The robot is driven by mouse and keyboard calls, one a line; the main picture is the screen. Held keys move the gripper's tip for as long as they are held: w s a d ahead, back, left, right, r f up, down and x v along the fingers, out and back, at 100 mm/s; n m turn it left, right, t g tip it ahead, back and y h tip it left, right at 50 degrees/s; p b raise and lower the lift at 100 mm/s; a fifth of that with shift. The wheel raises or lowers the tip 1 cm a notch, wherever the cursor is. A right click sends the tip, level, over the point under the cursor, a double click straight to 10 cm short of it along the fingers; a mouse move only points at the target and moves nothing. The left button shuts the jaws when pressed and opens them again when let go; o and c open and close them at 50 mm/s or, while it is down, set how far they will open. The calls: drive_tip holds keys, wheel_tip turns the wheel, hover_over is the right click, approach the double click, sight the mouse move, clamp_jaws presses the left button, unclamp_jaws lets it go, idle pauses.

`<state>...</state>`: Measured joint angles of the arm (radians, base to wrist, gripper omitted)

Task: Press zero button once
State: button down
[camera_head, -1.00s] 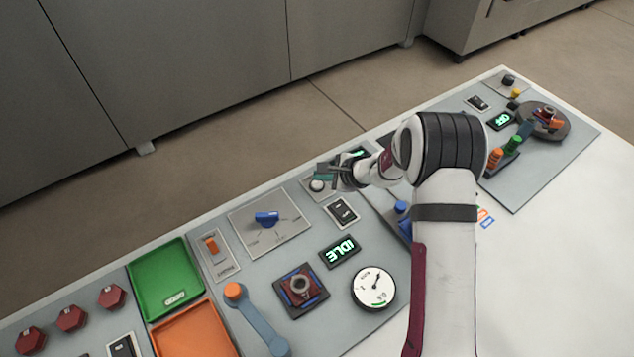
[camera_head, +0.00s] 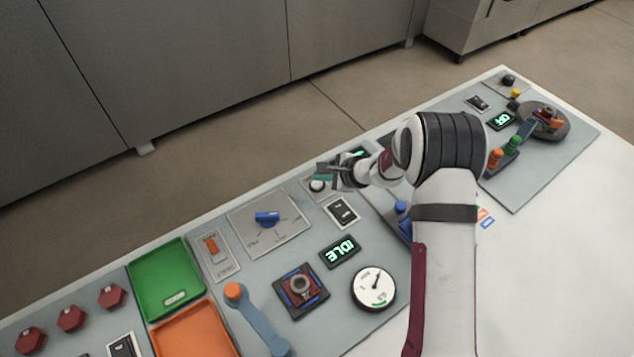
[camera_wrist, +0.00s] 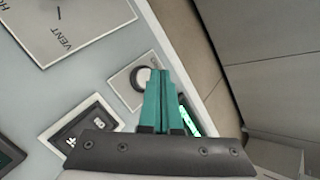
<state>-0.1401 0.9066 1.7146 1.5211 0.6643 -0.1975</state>
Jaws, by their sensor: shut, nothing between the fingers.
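A round white button (camera_head: 317,185) sits on a small light plate near the panel's back edge, just left of my gripper. I take it for the zero button; its label cannot be read. In the wrist view the white button (camera_wrist: 143,77) shows just left of the teal fingertips, which partly cover its edge and its plate. My gripper (camera_head: 323,174) is shut and empty, with its fingers together above or beside the button. The wrist view also shows the closed fingers (camera_wrist: 159,88). I cannot tell whether they touch the button.
A black rocker switch (camera_head: 342,211) lies in front of the button. A blue knob (camera_head: 266,218) on a dial plate is to the left. A lit green display, partly hidden, is close behind my gripper.

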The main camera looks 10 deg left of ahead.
sight(321, 186)
drive_tip(key=shift+f, duration=0.1)
drive_tip(key=shift+f, duration=0.3)
drive_tip(key=shift+f, duration=0.4)
idle(0.8)
drive_tip(key=shift+r, duration=0.8)
drive_tip(key=shift+r, duration=2.5)
